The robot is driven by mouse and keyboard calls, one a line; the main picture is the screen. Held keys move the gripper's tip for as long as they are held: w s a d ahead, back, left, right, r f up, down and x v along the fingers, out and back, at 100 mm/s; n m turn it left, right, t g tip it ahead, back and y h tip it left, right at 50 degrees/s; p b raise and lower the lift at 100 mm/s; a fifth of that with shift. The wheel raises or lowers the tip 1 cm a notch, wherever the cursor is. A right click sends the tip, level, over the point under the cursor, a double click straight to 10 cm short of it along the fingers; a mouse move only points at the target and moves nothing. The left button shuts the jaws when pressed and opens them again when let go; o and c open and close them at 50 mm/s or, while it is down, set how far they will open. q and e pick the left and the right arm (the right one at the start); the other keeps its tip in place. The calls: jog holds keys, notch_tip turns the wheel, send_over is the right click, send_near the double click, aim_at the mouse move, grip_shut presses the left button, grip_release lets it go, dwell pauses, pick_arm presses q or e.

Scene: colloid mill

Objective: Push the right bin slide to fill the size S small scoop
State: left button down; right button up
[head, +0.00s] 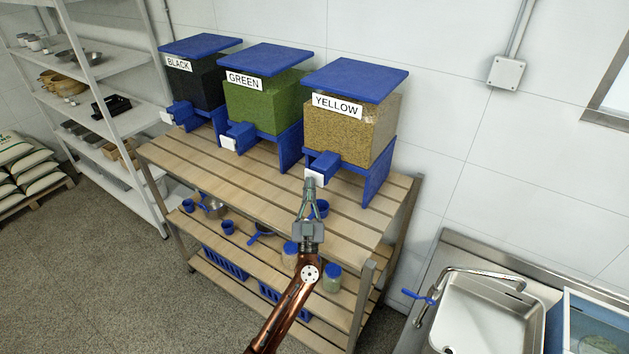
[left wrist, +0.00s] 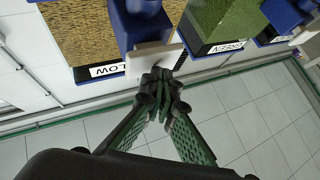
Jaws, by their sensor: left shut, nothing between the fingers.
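The right bin, labelled YELLOW (head: 352,125), is clear, full of tan grain, with a blue lid and stand. Its blue slide (head: 323,163) has a white front plate (head: 314,177). In the left wrist view the white plate (left wrist: 148,60) is right at the fingertips. My left gripper (head: 310,182) is shut and empty, its tips at the plate; contact seems likely but is not certain. A small blue scoop (head: 320,207) sits on the table below the slide, partly hidden by my fingers; its contents cannot be seen. My right gripper is out of view.
The GREEN bin (head: 262,105) and BLACK bin (head: 200,85) stand to the left on the wooden table (head: 215,165). Blue cups, a pan and jars (head: 332,279) are on the shelf below. A sink (head: 486,318) is at the right. The table's front left is clear.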

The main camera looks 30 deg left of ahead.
pick_arm(q)
jog(key=shift+w, duration=0.65)
dwell(0.5)
jog(key=shift+s, duration=0.2)
jog(key=shift+s+p, duration=0.85)
jog(key=shift+s, duration=0.35)
jog(key=shift+s+a, duration=0.1)
jog(key=s+p, duration=0.2)
jog(key=s, duration=0.2)
jog(key=shift+s+a, duration=0.15)
jog(key=shift+s, duration=0.25)
dwell(0.4)
